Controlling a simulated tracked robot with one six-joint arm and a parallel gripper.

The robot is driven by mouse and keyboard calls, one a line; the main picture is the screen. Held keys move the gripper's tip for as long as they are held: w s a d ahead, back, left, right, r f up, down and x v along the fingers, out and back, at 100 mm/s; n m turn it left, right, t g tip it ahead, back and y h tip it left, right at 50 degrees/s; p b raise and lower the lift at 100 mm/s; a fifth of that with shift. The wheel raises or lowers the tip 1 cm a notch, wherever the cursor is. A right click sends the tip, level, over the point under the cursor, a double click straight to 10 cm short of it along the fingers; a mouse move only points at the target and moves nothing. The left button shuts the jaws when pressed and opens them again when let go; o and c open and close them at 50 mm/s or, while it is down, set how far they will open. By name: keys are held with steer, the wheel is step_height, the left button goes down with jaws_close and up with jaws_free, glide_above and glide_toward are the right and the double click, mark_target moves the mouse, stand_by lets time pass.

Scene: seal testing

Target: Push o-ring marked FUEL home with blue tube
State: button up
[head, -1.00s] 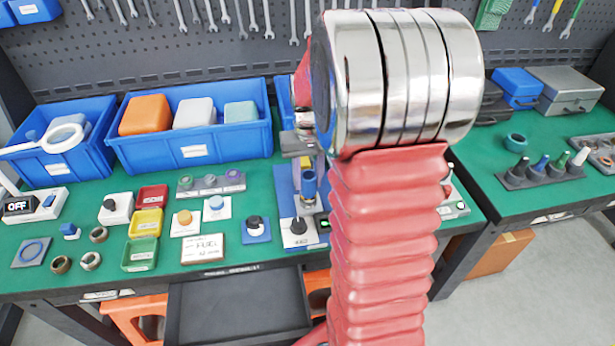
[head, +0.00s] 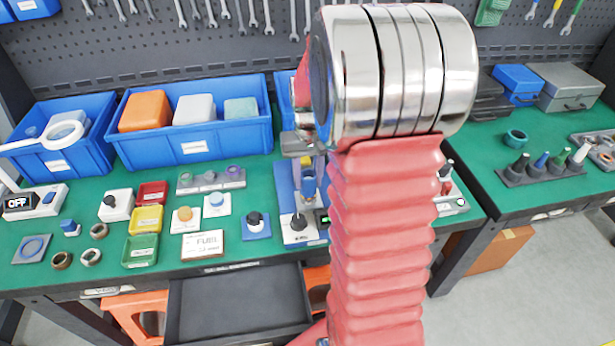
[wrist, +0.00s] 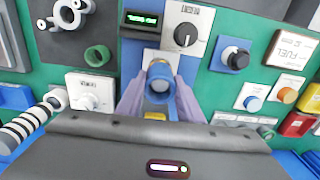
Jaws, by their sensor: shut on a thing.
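My gripper (wrist: 160,92) is shut on a blue tube (wrist: 160,110), one finger on each side, in the wrist view. In the head view the blue tube (head: 308,186) shows over the stand's blue base, partly behind my arm. A white card reading FUEL (head: 203,245) lies on the green bench, and shows in the wrist view (wrist: 292,48). No FUEL mark on an o-ring is legible; the o-ring at the stand is hidden.
A grey holder (head: 211,181) with coloured rings lies left of the stand. A black knob (wrist: 185,36) and a small lit display (wrist: 150,20) are close by the tube. Red, yellow and green trays (head: 141,250) are at left, blue bins (head: 193,148) behind.

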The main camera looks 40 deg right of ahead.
step_height(320, 180, up, 9)
stand_by(1.6)
